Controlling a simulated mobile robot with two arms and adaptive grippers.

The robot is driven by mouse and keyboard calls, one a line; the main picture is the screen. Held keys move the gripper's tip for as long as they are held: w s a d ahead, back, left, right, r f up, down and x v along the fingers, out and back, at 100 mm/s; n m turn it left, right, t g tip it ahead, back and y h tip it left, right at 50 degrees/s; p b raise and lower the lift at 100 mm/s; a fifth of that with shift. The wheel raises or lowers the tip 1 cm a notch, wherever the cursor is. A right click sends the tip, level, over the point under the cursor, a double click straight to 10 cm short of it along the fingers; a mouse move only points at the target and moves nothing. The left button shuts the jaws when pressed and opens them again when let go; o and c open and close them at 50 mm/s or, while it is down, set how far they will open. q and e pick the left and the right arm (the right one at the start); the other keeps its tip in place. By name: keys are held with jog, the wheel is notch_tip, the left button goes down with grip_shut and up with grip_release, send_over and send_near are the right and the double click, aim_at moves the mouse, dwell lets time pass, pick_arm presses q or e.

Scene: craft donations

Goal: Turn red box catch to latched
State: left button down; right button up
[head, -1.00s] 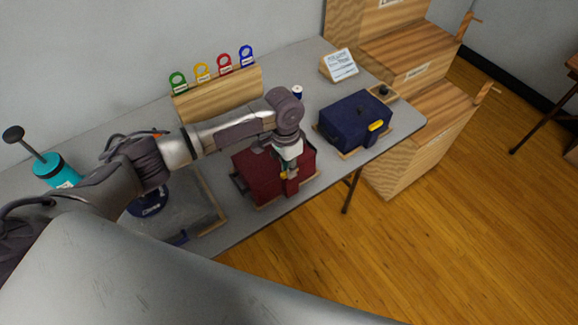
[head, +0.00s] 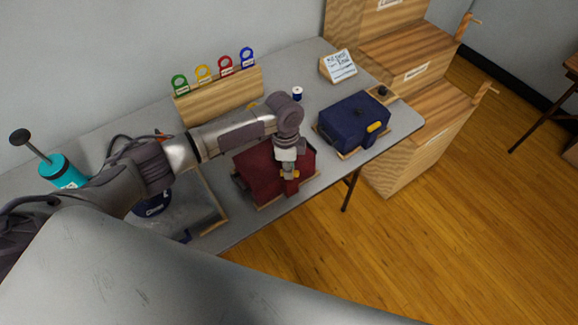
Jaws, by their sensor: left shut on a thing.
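The red box (head: 262,180) sits on a wooden base near the front edge of the grey table, partly covered by my left arm. My left gripper (head: 290,179) points down at the front face of the red box. It is shut on the red box's catch, a small yellow piece of which shows between the fingers. The fingers hide most of the catch, so its exact angle cannot be told. My right gripper is not in view.
A wooden rack (head: 222,95) with several coloured tags stands behind. A teal pump can (head: 62,171) is at the left. Wooden stepped bins (head: 425,130) adjoin the table's right end.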

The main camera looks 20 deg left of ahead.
pick_arm(q)
jog(key=m, duration=0.4)
jog(key=shift+m, duration=0.3)
jog(key=shift+m+b, duration=0.3)
jog(key=shift+m, duration=2.3)
jog(key=c, duration=1.1)
grip_release()
jog(key=r, duration=0.8)
jog(key=a+r, duration=0.1)
jog(key=r, duration=0.3)
jog(key=shift+w, duration=0.35)
